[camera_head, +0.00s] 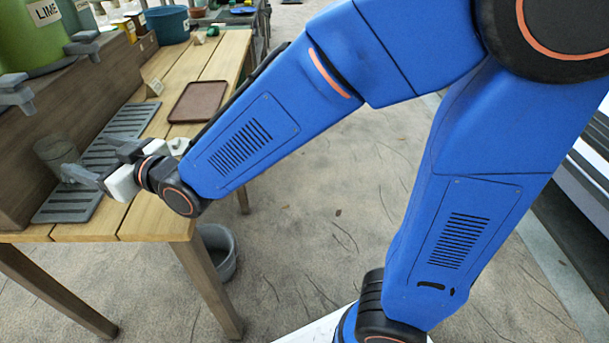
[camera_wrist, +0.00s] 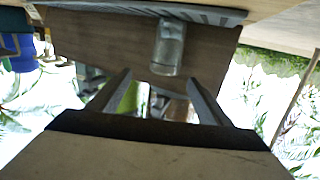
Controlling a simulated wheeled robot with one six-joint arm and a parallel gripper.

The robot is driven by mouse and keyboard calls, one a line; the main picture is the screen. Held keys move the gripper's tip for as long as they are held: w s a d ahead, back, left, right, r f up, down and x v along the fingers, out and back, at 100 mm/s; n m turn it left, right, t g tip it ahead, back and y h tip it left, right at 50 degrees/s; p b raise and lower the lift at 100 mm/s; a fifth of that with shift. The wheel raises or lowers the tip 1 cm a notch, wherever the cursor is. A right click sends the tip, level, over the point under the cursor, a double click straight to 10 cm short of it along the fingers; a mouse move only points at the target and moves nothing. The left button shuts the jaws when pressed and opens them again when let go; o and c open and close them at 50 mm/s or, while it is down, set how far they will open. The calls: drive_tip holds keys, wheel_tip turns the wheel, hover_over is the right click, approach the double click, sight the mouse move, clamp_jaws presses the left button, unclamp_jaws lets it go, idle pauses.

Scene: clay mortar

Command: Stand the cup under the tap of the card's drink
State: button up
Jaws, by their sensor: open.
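A clear glass cup (camera_head: 58,152) stands upright on the near part of the grey slatted drip tray (camera_head: 68,205), in front of the wooden stand. My gripper (camera_head: 84,163) is open beside the cup, on its right. In the wrist view, which looks upside down, the cup (camera_wrist: 169,48) is just beyond the open fingertips (camera_wrist: 160,76), with nothing held. A near grey tap (camera_head: 15,93) is on a green dispenser (camera_head: 25,35). Another tap (camera_head: 82,46) sits further along, near a "LIME" label (camera_head: 46,11). A small folded card (camera_head: 154,88) stands on the table; its face is unreadable.
The wooden stand (camera_head: 70,110) rises behind the drip tray. A brown tray (camera_head: 197,102) lies on the table to the right, and a blue tub (camera_head: 168,24) stands at the far end. A grey bucket (camera_head: 217,252) is on the floor beside the table.

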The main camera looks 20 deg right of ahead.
drive_tip(key=d+h, duration=0.1)
drive_tip(key=d, duration=0.4)
drive_tip(key=w+d+f+m+h, duration=0.1)
drive_tip(key=d+h, duration=0.1)
drive_tip(key=d, duration=0.3)
drive_tip(key=w+d+m+h, duration=0.1)
drive_tip(key=d, duration=0.4)
drive_tip(key=shift+w+d+f+g+h, duration=0.2)
drive_tip(key=shift+f+g+h, duration=0.1)
drive_tip(key=shift+g, duration=0.1)
drive_tip(key=s+d+f+m+g+h, duration=0.25)
drive_tip(key=s+d, duration=0.35)
drive_tip(key=d, duration=0.6)
drive_tip(key=s+d+f+m+g+h, duration=0.2)
drive_tip(key=s+d+h, duration=0.3)
drive_tip(key=d, duration=0.6)
drive_tip(key=s+d+f+m+g, duration=0.2)
drive_tip(key=s+d, duration=0.5)
drive_tip(key=s, duration=0.6)
drive_tip(key=shift+d+f+g, duration=0.2)
drive_tip(key=shift+f+g, duration=0.15)
drive_tip(key=shift+f, duration=0.15)
